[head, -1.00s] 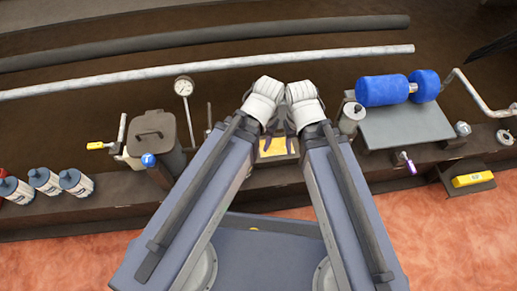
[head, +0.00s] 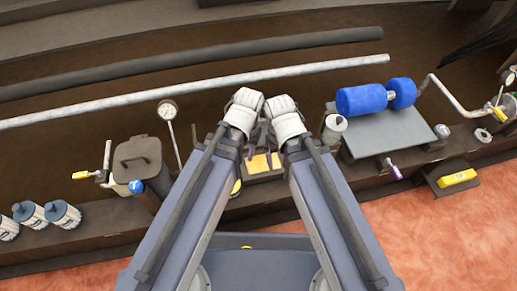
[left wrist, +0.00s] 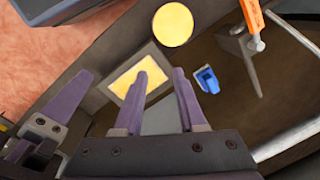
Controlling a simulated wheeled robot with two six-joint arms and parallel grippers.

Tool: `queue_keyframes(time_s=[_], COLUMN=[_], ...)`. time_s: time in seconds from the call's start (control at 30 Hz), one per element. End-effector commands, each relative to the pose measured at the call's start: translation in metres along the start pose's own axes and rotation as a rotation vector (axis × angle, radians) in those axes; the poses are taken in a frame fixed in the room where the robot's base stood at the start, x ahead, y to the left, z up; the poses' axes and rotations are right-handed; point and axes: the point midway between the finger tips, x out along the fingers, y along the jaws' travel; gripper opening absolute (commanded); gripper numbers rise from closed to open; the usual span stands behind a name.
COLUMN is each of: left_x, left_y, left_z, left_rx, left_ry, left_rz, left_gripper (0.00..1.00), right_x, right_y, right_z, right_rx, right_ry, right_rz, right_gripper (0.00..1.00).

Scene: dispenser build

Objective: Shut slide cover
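A yellow panel (head: 262,163) in a dark frame sits on the low bench in front of both arms. It also shows in the left wrist view as a yellow square with a pale rim (left wrist: 128,77). I cannot tell which part is the slide cover or how far it is shut. My left gripper (left wrist: 163,78) has its purple fingers apart with nothing between them, near the panel. In the head view my left gripper (head: 252,148) is just left of the panel. My right gripper (head: 271,143) is close beside it, its fingers partly hidden.
A yellow disc (left wrist: 173,24) lies near the panel. A dark lidded bin (head: 137,160) and a dial gauge (head: 167,110) stand left. Long pipes run behind.

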Motion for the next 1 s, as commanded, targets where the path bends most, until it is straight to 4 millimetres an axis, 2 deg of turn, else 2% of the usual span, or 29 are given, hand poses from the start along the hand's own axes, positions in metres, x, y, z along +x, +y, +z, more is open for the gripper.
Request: queue_keyframes(time_s=[0.03, 0.1, 0.2, 0.3, 0.37, 0.5, 0.73, 1.0], left_x=[-0.023, -0.042, -0.062, -0.076, -0.081, -0.084, -0.079, -0.058], left_y=[-0.008, -0.02, -0.039, -0.056, -0.064, -0.072, -0.071, -0.069], left_z=[-0.036, -0.075, -0.124, -0.16, -0.174, -0.186, -0.184, -0.185], left_rx=[-0.063, -0.169, -0.314, -0.431, -0.482, -0.538, -0.54, -0.539], left_ry=[0.003, 0.005, 0.008, 0.009, 0.009, 0.009, 0.009, 0.009], left_rz=[0.012, 0.033, 0.063, 0.086, 0.097, 0.108, 0.108, 0.108], left_gripper=[0.33, 0.25, 0.14, 0.03, 0.0, 0.0, 0.0, 0.0], right_x=[-0.022, -0.04, -0.06, -0.074, -0.079, -0.082, -0.077, -0.056], right_y=[0.002, 0.004, 0.006, 0.007, 0.007, 0.007, 0.007, 0.005], right_z=[0.001, 0.003, 0.004, 0.005, 0.005, 0.005, 0.005, 0.004], right_rx=[0.001, 0.003, 0.006, 0.008, 0.009, 0.01, 0.009, 0.008], right_ry=[0.0, -0.001, -0.002, -0.002, -0.003, -0.003, -0.003, -0.003], right_rz=[-0.001, -0.002, -0.003, -0.004, -0.004, -0.005, -0.005, -0.001], right_gripper=[0.89, 0.89, 0.89, 0.89, 0.89, 0.89, 0.89, 0.89])
